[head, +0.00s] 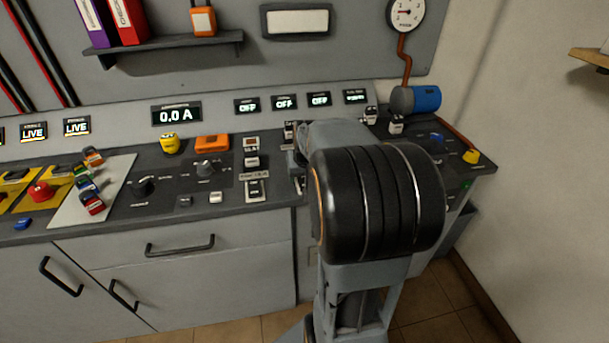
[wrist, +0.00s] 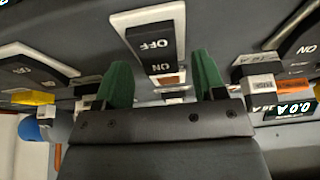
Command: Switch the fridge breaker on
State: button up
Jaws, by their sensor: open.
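In the wrist view, a black rocker switch (wrist: 152,42) marked OFF and ON sits in a white frame, upside down in the picture. My gripper (wrist: 162,66) is open, with one green fingertip on each side of the rocker's ON end. I cannot tell whether the fingertips touch it. No label naming the fridge is readable, so I cannot tell whether this rocker is the fridge breaker. In the head view, my arm hides the gripper and most of the breaker row. Three small displays (head: 284,103) above that row read OFF; the fourth display (head: 355,97) is unclear.
More rockers stand to the left (wrist: 36,68) and right (wrist: 296,38) in the wrist view. In the head view, a 0.0 A display (head: 177,114), an orange box (head: 212,142) and a yellow object (head: 169,143) are left.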

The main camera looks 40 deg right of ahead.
jog(key=shift+f, duration=0.15)
jog(key=shift+c, duration=0.4)
jog(key=c, duration=0.8)
jog(key=shift+w+r+g+p, duration=0.1)
jog(key=shift+r+g+p, duration=0.2)
jog(key=shift+p, duration=0.65)
jog(key=shift+c, duration=0.2)
jog(key=shift+w+d+g+y+p, duration=0.1)
jog(key=shift+g+y+p, duration=0.25)
jog(key=shift+p, duration=0.5)
jog(key=shift+w+f+g+y+p, duration=0.2)
jog(key=shift+g+p, duration=0.45)
jog(key=shift+p, duration=0.6)
jog(key=shift+d+f+g+y+p, duration=0.1)
jog(key=shift+f+g+y+p, duration=0.15)
jog(key=shift+g+y+p, duration=0.15)
jog(key=o, duration=0.9)
